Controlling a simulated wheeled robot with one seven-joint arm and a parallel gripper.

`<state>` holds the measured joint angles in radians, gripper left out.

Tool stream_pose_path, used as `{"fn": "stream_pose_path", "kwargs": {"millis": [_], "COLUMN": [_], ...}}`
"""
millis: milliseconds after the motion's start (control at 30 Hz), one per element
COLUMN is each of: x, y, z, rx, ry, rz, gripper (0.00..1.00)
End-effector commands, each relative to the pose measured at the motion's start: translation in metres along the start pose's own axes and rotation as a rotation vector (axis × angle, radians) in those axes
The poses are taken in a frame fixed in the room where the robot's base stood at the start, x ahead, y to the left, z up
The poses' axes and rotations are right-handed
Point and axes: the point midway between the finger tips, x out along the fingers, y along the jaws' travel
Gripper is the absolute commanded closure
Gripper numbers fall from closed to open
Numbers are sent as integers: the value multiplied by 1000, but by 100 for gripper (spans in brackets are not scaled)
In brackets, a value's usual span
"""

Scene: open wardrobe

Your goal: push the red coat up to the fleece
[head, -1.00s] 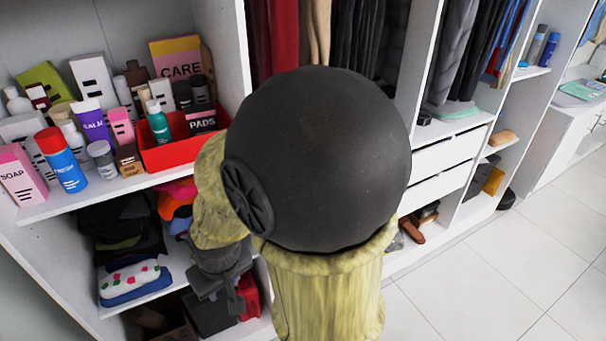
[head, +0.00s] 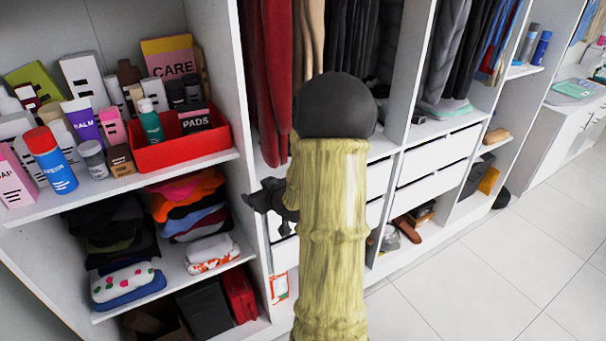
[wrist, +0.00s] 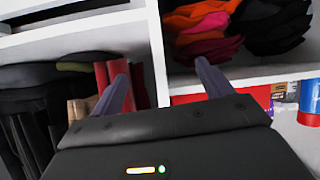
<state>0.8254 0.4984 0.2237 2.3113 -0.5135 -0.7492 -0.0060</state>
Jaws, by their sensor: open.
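The red coat (head: 270,90) hangs at the left end of the rail, beside the upright divider, with its hem above the drawers. A tan garment (head: 308,45) hangs just right of it, then dark garments (head: 350,40). I cannot tell which garment is the fleece. My gripper (head: 270,198) is low by the coat's hem, in front of the divider, partly hidden by my arm. In the wrist view, which looks upside down, my gripper (wrist: 162,78) is open and empty. One finger is on the coat's side (wrist: 105,80), the other on the shelves' side; contact is unclear.
The white divider (head: 232,70) separates the coat from shelves with a red box (head: 180,150), bottles and folded clothes (head: 185,205). White drawers (head: 435,165) stand below the hanging clothes. The tiled floor (head: 470,270) at right is clear.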

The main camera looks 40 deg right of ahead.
Motion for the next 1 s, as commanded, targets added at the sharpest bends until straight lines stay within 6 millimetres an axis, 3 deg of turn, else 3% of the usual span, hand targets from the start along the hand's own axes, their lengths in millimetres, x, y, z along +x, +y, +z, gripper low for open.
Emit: {"fn": "stream_pose_path", "kwargs": {"millis": [33,200,333,467,733,1000], "x": [3,-4,-16,-22,-22,-8], "y": [24,84,113,123,123,124], "z": [3,0,-1,-3,-3,-12], "rx": [20,61,78,83,83,83], "ry": [60,294,420,467,468,467], "rz": [17,49,69,76,75,75], "gripper": [21,21,21,21,21,21]}}
